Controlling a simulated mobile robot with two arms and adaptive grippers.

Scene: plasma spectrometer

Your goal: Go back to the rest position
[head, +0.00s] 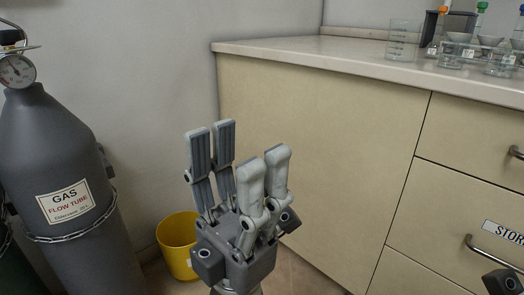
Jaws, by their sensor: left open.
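My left gripper (243,146) is in the middle of the head view with its fingers pointing up. Its finger pairs are apart and nothing is between them. It shows in front of the beige cabinet and the grey wall, and partly covers a yellow bucket. A small dark part of my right gripper (503,282) shows at the bottom right corner; its fingers are out of the picture.
A grey gas cylinder (62,150) with a gauge (16,71) stands at the left, held by a chain. The yellow bucket (176,240) is on the floor. The counter (340,58) at the right carries a beaker (402,40) and other glassware. Drawers have metal handles (495,252).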

